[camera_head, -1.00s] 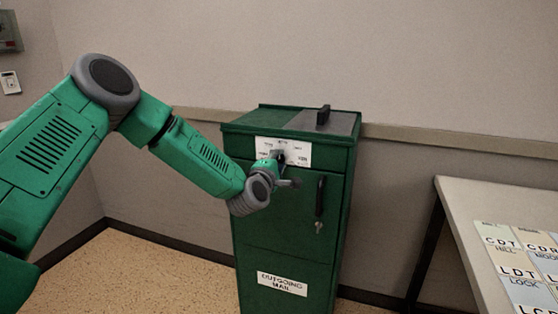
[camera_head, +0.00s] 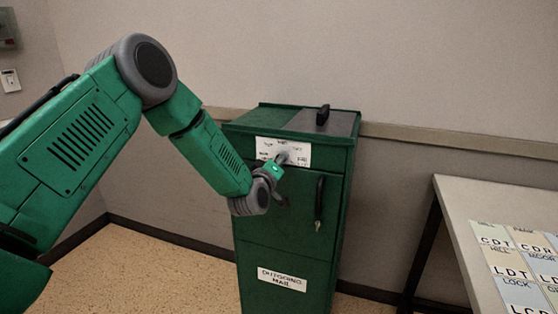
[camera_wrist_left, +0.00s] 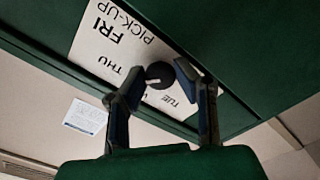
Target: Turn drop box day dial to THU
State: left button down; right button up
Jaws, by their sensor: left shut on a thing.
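The green drop box (camera_head: 285,225) stands against the wall in the head view. A white day plate (camera_head: 298,150) is on its upper front. My left gripper (camera_head: 281,159) reaches the plate from the lower left. In the left wrist view, the two fingers of the gripper (camera_wrist_left: 161,74) are shut on a dark round dial knob (camera_wrist_left: 159,72), one finger on each side. The day plate (camera_wrist_left: 95,45) shows FRI, PICK-UP, THU and TUE there. Which day the dial points to cannot be told. My right gripper is not in view.
A black handle (camera_head: 319,203) with a lock is on the box door, right of my gripper. A dark handle (camera_head: 323,114) stands on the box top. A table (camera_head: 455,215) with lettered cards (camera_head: 515,268) is at the right. Floor (camera_head: 150,270) is clear left of the box.

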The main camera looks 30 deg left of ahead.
pick_arm(q)
jog(key=shift+s+d+f+m, duration=0.15)
jog(key=shift+d+f+m, duration=0.05)
jog(key=shift+f+m, duration=0.45)
jog(key=shift+r, duration=0.1)
jog(key=c, duration=1.3)
grip_release()
jog(key=shift+r, duration=0.25)
jog(key=v, duration=1.1)
jog(key=shift+s, duration=0.35)
